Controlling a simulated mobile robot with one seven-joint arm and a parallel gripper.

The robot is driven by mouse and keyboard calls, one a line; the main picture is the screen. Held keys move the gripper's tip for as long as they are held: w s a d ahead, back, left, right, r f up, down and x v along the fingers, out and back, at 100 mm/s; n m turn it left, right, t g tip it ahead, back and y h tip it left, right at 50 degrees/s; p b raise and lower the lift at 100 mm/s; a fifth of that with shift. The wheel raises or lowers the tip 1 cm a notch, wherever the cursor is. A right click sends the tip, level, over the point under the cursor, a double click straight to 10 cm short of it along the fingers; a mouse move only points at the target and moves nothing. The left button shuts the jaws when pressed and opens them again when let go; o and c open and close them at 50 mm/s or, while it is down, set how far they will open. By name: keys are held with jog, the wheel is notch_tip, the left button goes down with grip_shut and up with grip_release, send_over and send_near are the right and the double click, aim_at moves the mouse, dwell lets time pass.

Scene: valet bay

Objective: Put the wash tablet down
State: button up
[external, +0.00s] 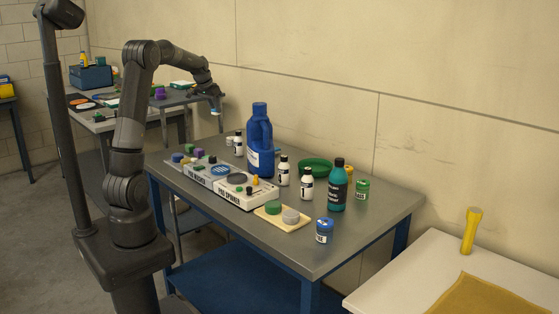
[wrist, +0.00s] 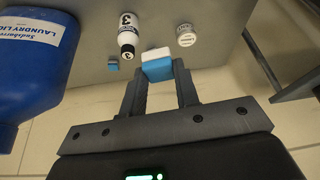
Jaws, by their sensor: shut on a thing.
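The wash tablet, a small block with a white layer and a blue layer, is held between the fingertips of my gripper (wrist: 160,78) in the wrist view, where the tablet (wrist: 156,62) shows clearly. In the external view my gripper (external: 215,103) hangs near the far left end of the steel table (external: 357,220), with the tablet (external: 215,112) just below it. The tablet appears raised above the tabletop. My gripper is shut on it, left of the blue laundry jug (external: 260,140).
The jug (wrist: 32,60) is close on the left in the wrist view. A white bottle numbered 3 (wrist: 128,30), a small white jar (wrist: 186,37) and a small blue cube (wrist: 113,65) stand nearby. White trays (external: 245,193) line the table's front edge.

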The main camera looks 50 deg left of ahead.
notch_tip(320, 180, up, 4)
jog(key=shift+f, duration=0.15)
jog(key=w+d, duration=0.8)
jog(key=d, duration=0.1)
jog(key=m, duration=0.1)
send_over(317, 169)
jog(key=s, duration=0.2)
jog(key=shift+h, duration=0.3)
jog(key=shift+d+f, duration=0.15)
jog(key=shift+f, duration=11.1)
